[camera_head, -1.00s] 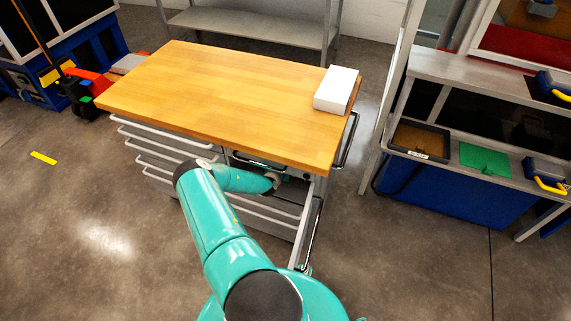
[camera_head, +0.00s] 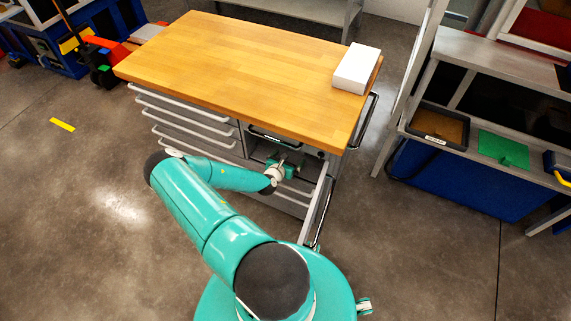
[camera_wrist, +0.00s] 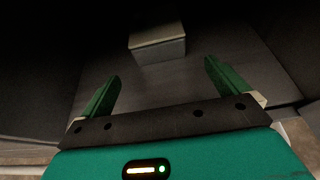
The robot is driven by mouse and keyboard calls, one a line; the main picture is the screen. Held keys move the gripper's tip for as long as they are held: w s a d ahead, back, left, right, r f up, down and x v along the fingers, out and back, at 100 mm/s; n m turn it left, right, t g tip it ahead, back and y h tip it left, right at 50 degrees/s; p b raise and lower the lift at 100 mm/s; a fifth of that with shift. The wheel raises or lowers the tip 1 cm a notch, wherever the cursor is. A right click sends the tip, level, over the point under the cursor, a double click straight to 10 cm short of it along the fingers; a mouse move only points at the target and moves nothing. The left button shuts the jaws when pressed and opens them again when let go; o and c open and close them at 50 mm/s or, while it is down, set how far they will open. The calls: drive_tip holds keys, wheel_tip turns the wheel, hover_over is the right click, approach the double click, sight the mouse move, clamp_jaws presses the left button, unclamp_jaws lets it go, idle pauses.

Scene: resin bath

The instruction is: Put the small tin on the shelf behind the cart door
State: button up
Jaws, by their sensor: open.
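In the wrist view, a small grey box-shaped thing with a paler top, which looks like the small tin (camera_wrist: 157,46), stands on the dark shelf (camera_wrist: 145,85) inside the cart. My gripper (camera_wrist: 162,76) is open, its green fingers apart and empty, with the tin beyond the fingertips and not touched. In the head view my gripper (camera_head: 286,169) is at the mouth of the cart's compartment, under the worktop. The cart door (camera_head: 319,211) stands open to the right of my gripper. The tin cannot be made out in the head view.
The wooden worktop (camera_head: 240,65) overhangs the compartment and bears a white box (camera_head: 357,68). Drawers with pale handles (camera_head: 185,118) are left of the compartment. A grey bench with a dark tray (camera_head: 440,125) stands at the right. Open floor lies at the front left.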

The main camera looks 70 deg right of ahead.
drive_tip(key=shift+w+a, duration=0.1)
drive_tip(key=shift+a, duration=1.35)
